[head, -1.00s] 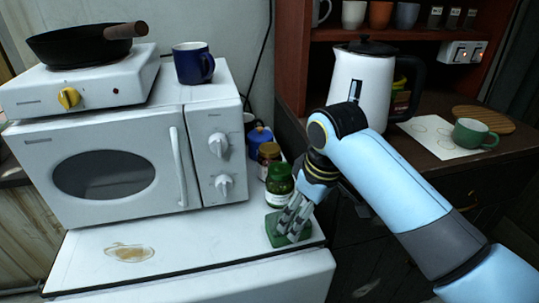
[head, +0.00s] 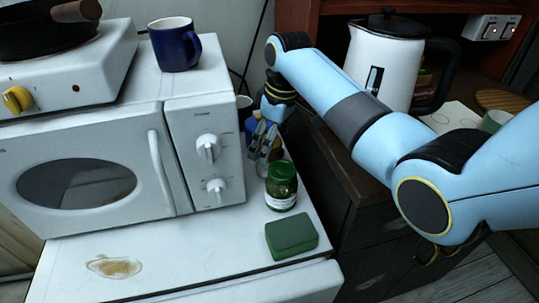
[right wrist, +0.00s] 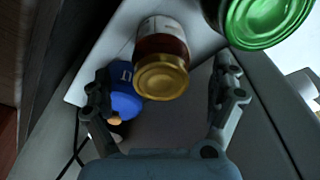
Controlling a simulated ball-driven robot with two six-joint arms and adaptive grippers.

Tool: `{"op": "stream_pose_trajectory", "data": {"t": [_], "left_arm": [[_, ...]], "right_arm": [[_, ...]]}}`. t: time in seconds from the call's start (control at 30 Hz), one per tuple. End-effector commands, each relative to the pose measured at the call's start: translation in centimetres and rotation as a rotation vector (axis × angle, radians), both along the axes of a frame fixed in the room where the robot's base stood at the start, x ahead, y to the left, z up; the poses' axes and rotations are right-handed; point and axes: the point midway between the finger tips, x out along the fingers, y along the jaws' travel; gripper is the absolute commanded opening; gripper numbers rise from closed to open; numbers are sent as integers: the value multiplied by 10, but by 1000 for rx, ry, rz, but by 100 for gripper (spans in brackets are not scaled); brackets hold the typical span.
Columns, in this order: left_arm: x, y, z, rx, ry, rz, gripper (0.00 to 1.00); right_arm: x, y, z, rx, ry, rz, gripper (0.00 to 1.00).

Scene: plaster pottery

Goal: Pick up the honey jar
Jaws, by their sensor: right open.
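The honey jar (right wrist: 161,55), amber with a gold lid and a pale label, lies between the open fingers of my right gripper in the right wrist view, its lid towards the camera. In the head view my right gripper (head: 263,142) is behind the green jar, beside the microwave, and mostly hides the honey jar. The fingers stand apart on either side, and I see no clear contact. My left gripper is not in view.
A green jar (head: 281,187) stands in front, close to the gripper; a green block (head: 291,236) lies nearer. A blue container (right wrist: 124,95) is near one finger. The microwave (head: 100,150) walls the left side. A white kettle (head: 381,70) stands right, behind my arm.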

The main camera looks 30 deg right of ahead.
Motion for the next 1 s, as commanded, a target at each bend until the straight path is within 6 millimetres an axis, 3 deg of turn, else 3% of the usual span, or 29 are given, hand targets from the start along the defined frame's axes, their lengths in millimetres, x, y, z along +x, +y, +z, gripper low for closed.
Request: {"op": "stream_pose_trajectory", "data": {"t": [0.23, 0.37, 0.53, 0.73, 1.0], "left_arm": [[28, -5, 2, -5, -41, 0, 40], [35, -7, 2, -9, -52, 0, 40], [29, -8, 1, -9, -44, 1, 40], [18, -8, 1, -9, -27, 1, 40], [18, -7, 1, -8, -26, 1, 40]], "right_arm": [[5, 3, -37, 1, 2, -1, 93], [5, 4, -43, 1, 1, 0, 93], [6, 4, -43, 1, 1, 0, 93], [5, 4, -43, 1, 1, 0, 67], [5, 3, -43, 0, 0, -1, 32]]}}
